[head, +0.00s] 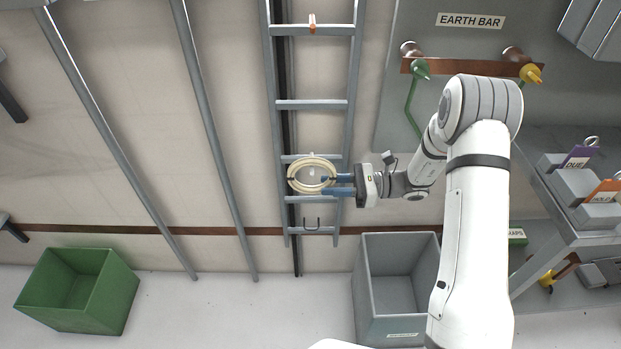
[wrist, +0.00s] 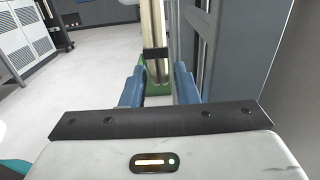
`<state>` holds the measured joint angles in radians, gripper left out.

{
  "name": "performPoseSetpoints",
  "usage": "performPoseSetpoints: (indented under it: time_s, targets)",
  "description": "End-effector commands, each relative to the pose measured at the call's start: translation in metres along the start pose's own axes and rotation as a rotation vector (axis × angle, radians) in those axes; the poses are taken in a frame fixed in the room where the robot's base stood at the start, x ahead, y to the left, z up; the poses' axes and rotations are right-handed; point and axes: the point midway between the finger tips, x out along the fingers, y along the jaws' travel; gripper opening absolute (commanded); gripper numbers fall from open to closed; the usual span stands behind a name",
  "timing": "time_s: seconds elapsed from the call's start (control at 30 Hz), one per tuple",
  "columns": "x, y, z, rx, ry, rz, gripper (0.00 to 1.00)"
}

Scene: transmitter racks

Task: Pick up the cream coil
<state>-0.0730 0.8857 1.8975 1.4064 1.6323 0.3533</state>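The cream coil (head: 291,178) is a ring of cable against the ladder-like rack (head: 312,104) in the head view. In the wrist view the coil (wrist: 152,22) is edge-on, a cream upright strip with a dark band around it. My gripper (head: 324,186) reaches in from the right, its blue fingers overlapping the coil's right side in the head view. In the wrist view my gripper (wrist: 159,80) is open, with the coil's lower part between the finger lines and gaps on both sides. I cannot tell how deep the coil sits between them.
A grey bin (head: 399,239) stands below my arm and a green bin (head: 111,300) at lower left. The earth bar panel (head: 470,50) is at upper right.

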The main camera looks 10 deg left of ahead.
Motion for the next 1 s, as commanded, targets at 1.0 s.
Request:
performPoseSetpoints:
  time_s: [1.0]
  targets:
    - [0.0112, 0.0005, 0.0010, 0.000, 0.000, 0.003, 0.00]
